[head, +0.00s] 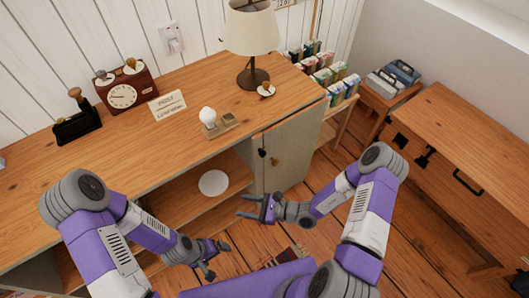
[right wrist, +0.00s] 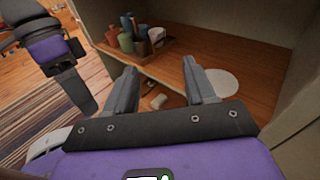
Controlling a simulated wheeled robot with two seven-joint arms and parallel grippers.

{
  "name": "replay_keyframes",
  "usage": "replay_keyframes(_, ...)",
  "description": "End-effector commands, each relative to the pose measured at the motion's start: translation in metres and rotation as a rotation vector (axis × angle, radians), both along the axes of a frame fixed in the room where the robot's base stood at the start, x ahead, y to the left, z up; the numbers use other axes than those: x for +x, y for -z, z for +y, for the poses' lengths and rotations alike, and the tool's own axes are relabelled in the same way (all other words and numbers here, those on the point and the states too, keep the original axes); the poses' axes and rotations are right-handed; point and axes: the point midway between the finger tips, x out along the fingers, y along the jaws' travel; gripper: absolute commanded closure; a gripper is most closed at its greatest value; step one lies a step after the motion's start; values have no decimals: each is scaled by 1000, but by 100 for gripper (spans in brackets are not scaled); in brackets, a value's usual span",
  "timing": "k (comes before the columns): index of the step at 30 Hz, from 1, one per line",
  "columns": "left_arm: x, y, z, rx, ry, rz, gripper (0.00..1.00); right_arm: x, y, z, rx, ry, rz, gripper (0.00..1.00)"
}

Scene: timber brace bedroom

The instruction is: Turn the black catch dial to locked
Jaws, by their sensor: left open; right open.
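A small black dial (head: 262,153) sits near the left edge of a grey-green cabinet door (head: 294,143). A small brass-coloured piece (head: 275,161) is just right of it. The dial is too small to read its setting. My right gripper (head: 252,207) is open and empty, below and slightly left of the dial, apart from the door. In the right wrist view its two fingers (right wrist: 162,78) point at the open shelves; the dial is not seen there. My left gripper (head: 212,258) is open and empty, lower and further left, in front of the cabinet.
The wooden cabinet top (head: 130,148) carries a lamp (head: 251,38), a clock (head: 124,94) and a bulb on a stand (head: 209,118). A white plate (head: 213,182) lies on the open shelf; a tray of bottles and cups (right wrist: 145,45) also stands inside. A wooden desk (head: 470,150) stands right.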

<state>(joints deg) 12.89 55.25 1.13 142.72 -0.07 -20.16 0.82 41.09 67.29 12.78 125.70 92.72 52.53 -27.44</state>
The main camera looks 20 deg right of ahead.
Motion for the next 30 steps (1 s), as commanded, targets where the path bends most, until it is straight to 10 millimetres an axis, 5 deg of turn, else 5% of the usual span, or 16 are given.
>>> replay_keyframes(4,0,-10,0,0,0,0,6,64,-14,-62,102,398,-26,45)
replay_keyframes(11,0,-14,0,0,0,0,6,100,-16,-128,134,722,-62,45)
replay_keyframes(30,0,10,0,0,0,0,6,171,-16,-109,135,750,-66,45)
